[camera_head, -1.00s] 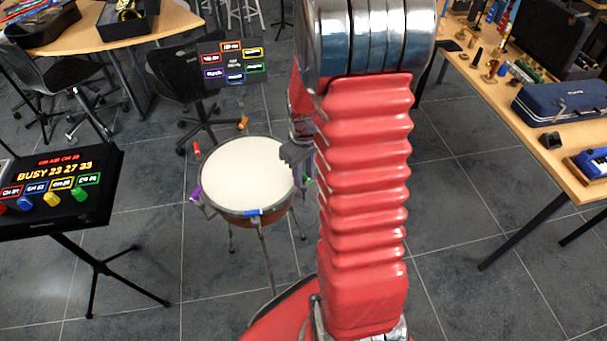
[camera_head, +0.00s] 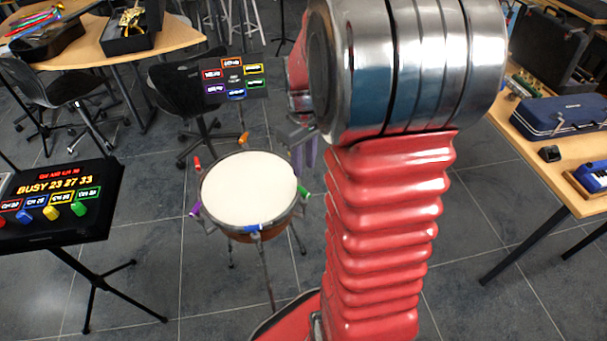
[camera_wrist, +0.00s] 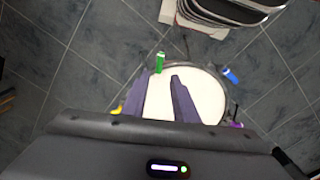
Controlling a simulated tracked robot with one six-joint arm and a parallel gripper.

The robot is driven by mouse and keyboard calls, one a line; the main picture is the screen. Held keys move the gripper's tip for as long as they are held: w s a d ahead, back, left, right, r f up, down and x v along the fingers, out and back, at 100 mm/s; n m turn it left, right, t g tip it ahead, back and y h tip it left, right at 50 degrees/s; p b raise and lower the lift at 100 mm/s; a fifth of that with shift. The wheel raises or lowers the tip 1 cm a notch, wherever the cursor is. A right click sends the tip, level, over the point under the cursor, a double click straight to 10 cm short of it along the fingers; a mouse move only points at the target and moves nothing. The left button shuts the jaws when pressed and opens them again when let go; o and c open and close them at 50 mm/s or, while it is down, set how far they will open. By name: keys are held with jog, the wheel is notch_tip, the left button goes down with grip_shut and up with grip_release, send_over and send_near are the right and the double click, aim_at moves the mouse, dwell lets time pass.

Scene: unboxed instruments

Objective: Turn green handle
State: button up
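A round drum (camera_head: 249,190) with a pale head stands on a thin-legged stand, with coloured handles around its rim. The green handle (camera_head: 303,192) is on the drum's right rim, beside my arm. In the wrist view the green handle (camera_wrist: 160,62) stands just beyond the fingertips, roughly in line with the gap between them. My gripper (camera_wrist: 161,80) is open and empty, its two purple-grey fingers apart over the drum's edge. In the head view my gripper (camera_head: 306,145) is above and behind the green handle, partly hidden by my arm. No contact is visible.
Red (camera_head: 197,163), orange (camera_head: 244,138), purple (camera_head: 195,209) and blue (camera_head: 252,228) handles are on the same rim. A label panel (camera_head: 235,80) is behind the drum. A console (camera_head: 60,205) with coloured knobs, one green, stands left. A table (camera_head: 545,160) is right.

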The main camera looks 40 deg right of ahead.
notch_tip(320, 180, up, 2)
jog(key=shift+r, duration=0.2)
jog(key=shift+c, duration=0.5)
jog(key=shift+a+r, duration=0.1)
jog(key=shift+c, duration=0.6)
jog(key=shift+a+r, duration=0.25)
jog(key=shift+c, duration=0.9)
jog(key=s+a+r+t, duration=0.1)
jog(key=a+r, duration=0.1)
jog(key=a, duration=0.1)
jog(key=s+a+r, duration=0.1)
jog(key=a+r, duration=0.2)
jog(key=s+a+r+t, duration=0.1)
jog(key=a+r, duration=0.1)
jog(key=a, duration=0.2)
jog(key=shift+s+a+r+t+h, duration=0.1)
jog(key=shift+s+r+t+h, duration=0.1)
jog(key=shift+s+t+h, duration=0.1)
grip_shut()
jog(key=s+a+r+m+t, duration=0.1)
jog(key=s+a+r+t, duration=0.2)
jog(key=s+a, duration=0.5)
jog(key=shift+s+a+r, duration=0.15)
jog(key=shift+a+r, duration=0.2)
jog(key=shift+a, duration=0.65)
